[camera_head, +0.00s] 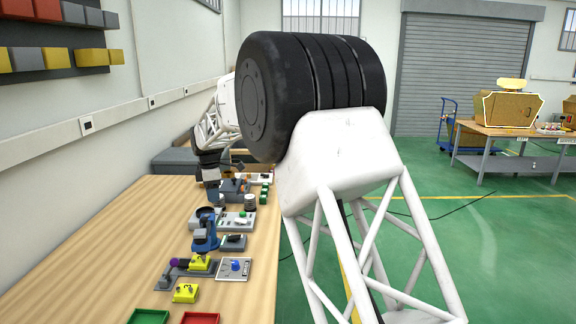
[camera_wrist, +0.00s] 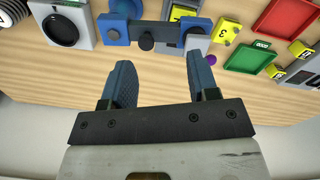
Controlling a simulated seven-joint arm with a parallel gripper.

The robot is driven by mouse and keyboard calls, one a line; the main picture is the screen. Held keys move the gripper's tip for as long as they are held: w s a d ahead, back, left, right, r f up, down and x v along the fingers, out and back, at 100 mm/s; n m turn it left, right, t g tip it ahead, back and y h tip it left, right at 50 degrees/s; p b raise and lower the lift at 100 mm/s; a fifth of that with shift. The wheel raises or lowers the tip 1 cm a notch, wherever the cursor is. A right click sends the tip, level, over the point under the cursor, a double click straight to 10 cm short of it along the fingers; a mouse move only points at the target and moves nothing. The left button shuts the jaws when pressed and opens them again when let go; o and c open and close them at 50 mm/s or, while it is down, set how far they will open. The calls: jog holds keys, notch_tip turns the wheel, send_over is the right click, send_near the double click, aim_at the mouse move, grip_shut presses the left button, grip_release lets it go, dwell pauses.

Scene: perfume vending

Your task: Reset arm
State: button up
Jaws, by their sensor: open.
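My gripper (camera_wrist: 163,84) shows in the wrist view with its two blue fingers apart and nothing between them. It hangs above the front edge of the wooden table, with the fingertips pointing toward the blue device (camera_wrist: 150,30). In the head view, my white arm with its large black joint fills the middle. The gripper end there sits over the far part of the table (camera_head: 95,245), partly hidden by the arm, and its fingers are hard to make out.
On the table stand a blue device (camera_head: 204,230), yellow numbered blocks (camera_head: 186,293), a green tray (camera_head: 148,317) and a red tray (camera_head: 200,318). The table's left side is clear. A wall borders it on the left.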

jog(key=s+d+r+m, duration=0.4)
jog(key=s+d, duration=0.4)
jog(key=d, duration=0.2)
jog(key=s+d+r+m+t, duration=0.1)
jog(key=s+d+r+m, duration=0.2)
jog(key=s+d, duration=0.5)
jog(key=s+d+r+m, duration=0.4)
jog(key=s+d, duration=0.3)
jog(key=d, duration=0.4)
jog(key=s+d+f+m, duration=0.3)
jog(key=s+d, duration=0.2)
jog(key=s, duration=0.6)
jog(key=s+d+f+m+t, duration=0.1)
jog(key=s+d+m, duration=0.3)
jog(key=s, duration=0.6)
jog(key=s+d+f+m, duration=0.4)
jog(key=s+d, duration=0.3)
jog(key=s, duration=0.4)
jog(key=shift+s+f, duration=0.3)
